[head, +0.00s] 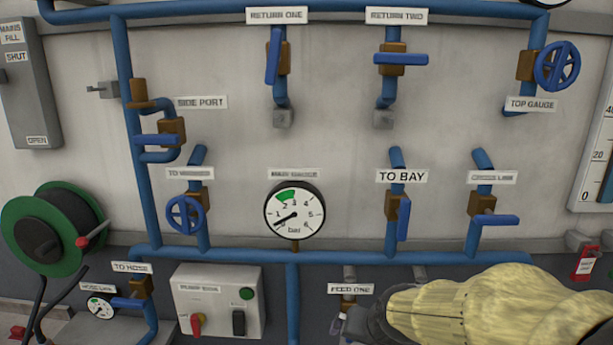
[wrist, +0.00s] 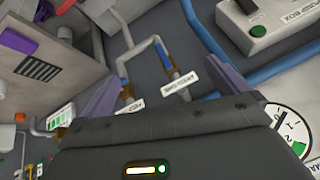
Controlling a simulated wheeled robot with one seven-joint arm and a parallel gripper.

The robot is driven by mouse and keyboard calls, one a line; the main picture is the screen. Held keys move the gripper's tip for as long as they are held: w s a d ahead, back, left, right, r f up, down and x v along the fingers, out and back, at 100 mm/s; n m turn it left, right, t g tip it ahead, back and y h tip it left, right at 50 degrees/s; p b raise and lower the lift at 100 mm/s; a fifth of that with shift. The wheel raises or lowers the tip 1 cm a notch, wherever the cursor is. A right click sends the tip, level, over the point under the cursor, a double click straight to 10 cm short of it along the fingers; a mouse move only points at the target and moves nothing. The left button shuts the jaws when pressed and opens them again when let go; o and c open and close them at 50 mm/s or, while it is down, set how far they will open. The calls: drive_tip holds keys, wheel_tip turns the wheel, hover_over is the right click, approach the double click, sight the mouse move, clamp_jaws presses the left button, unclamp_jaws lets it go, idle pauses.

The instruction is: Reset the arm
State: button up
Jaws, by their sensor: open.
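My arm in its yellow sleeve (head: 465,305) reaches in from the lower right of the head view. My gripper (head: 345,325) is at the bottom of that view, just below the FEED ONE label (head: 350,289), and is mostly hidden by the wrist. In the wrist view my gripper (wrist: 172,85) shows two purple fingers spread wide apart, with nothing between them held. Beyond the fingers are feed pipes with blue handles (wrist: 163,52) and white labels. I cannot tell from these views whether the fingers touch anything.
A panel of blue pipes carries valves, including the TO BAY handle (head: 404,218) and the CROSS LINE handle (head: 495,220). The main gauge (head: 295,211) is above my gripper. The pump box (head: 218,302) is to its left. A green hose reel (head: 45,230) stands far left.

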drive_tip(key=s+d+f+n+g+h+b, duration=0.1)
drive_tip(key=s+d+f+n+g, duration=0.2)
drive_tip(key=s+f, duration=0.6)
drive_tip(key=shift+d+f+g, duration=0.4)
drive_tip(key=shift+d+f, duration=0.1)
drive_tip(key=shift+d, duration=0.05)
drive_tip(key=shift+c, duration=0.2)
